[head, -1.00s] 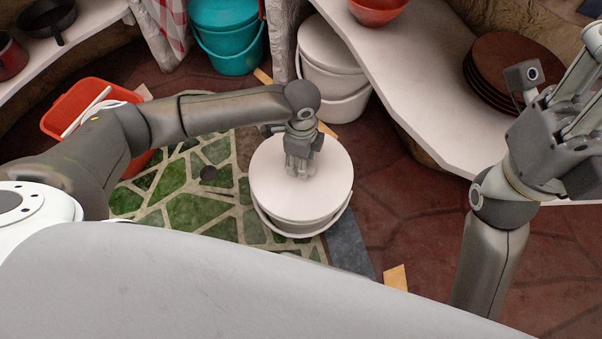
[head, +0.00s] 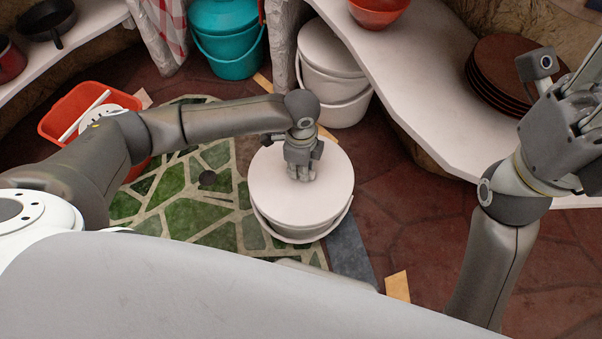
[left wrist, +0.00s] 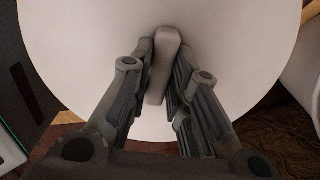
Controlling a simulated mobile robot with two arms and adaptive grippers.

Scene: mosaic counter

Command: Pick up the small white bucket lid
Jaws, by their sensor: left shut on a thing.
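The white bucket lid (head: 270,190) is a round disc lying on top of the white bucket (head: 283,230) on the floor, in the middle of the head view. My left gripper (head: 301,177) is over the lid's centre, pointing down. In the left wrist view the lid (left wrist: 230,50) fills much of the picture, and its bar handle (left wrist: 163,62) is between the fingers of my left gripper (left wrist: 163,75), which are shut on it. No clear gap shows between lid and bucket. My right gripper (head: 575,115) is at the upper right, partly cut off by the picture edge.
Another lidded white bucket (head: 335,80) stands by the counter (head: 440,115). A teal bucket (head: 228,45) is behind. An orange-red bin (head: 60,125) is at left. Stacked brown plates (head: 510,70) and a red bowl (head: 377,12) are on the counter. Red floor right of the near bucket is open.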

